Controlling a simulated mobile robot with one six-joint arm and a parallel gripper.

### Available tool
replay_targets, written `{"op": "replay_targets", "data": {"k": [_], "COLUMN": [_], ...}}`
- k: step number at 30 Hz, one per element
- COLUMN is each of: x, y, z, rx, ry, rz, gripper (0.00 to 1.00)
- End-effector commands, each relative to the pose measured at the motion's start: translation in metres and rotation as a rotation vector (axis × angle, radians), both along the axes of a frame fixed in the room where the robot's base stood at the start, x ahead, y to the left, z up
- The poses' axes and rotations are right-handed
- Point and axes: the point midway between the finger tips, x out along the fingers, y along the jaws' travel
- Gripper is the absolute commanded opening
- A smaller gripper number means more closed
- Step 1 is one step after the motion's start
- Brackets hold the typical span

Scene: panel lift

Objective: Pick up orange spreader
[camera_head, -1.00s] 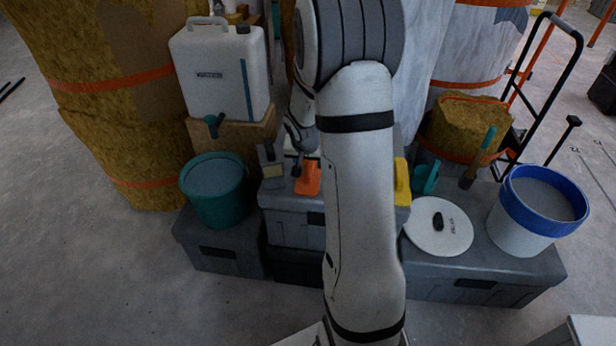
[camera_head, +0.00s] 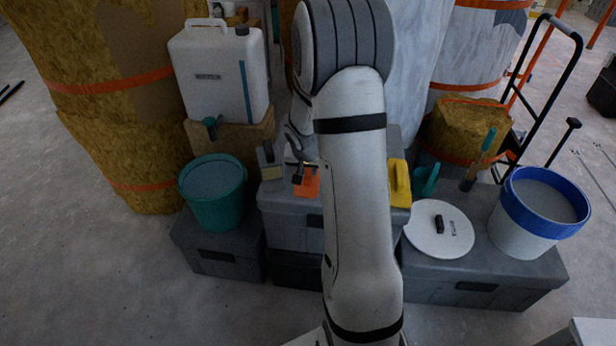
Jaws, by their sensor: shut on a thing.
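The orange spreader (camera_head: 309,186) is on top of the grey toolbox (camera_head: 290,206) in the middle, partly hidden by my gripper and arm. My gripper (camera_head: 298,178) is small and dark in this view, at the left side of the spreader, and is shut on it. The fingertips are hard to make out. I cannot tell whether the spreader is clear of the lid.
A grey tool with a pale yellow face (camera_head: 270,165) stands close on the left, and a yellow tool (camera_head: 399,184) on the right. A teal bucket (camera_head: 216,205), a white lid (camera_head: 438,229) and a blue-rimmed bucket (camera_head: 520,230) stand on lower boxes.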

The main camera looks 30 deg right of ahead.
Motion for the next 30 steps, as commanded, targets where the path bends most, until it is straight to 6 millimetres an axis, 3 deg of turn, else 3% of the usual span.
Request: {"op": "replay_targets", "data": {"k": [10, 21, 30], "x": [0.001, 0.001, 0.001], "y": [0.0, 0.0, 0.001], "z": [0.007, 0.077, 0.101], "rx": [-0.001, -0.001, 0.0], "ry": [-0.001, -0.004, -0.001], "rz": [0.001, 0.0, 0.001], "gripper": [0.0, 0.0, 0.0]}}
